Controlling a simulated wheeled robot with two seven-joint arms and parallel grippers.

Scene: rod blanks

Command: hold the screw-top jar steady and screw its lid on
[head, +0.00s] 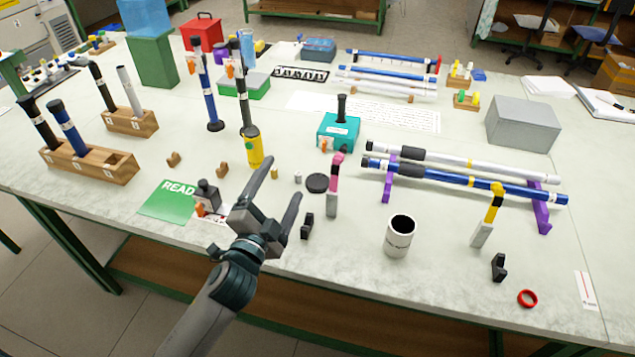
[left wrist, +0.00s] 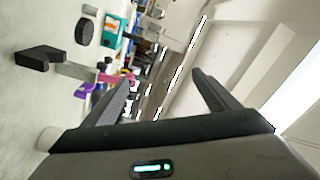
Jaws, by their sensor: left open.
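The lid also shows at the upper left of the left wrist view (left wrist: 84,31). My left gripper (head: 280,182) is open and empty, its fingers reaching towards the back of the table, left of the lid and jar. My right gripper is not in view.
A pink-and-grey tool (head: 334,190) stands just right of the lid. Small black blocks (head: 307,226) lie near the jar. A rack (head: 545,215) with long rods is behind the jar. A red ring (head: 527,298) lies at front right. The table right of the jar has some free room.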

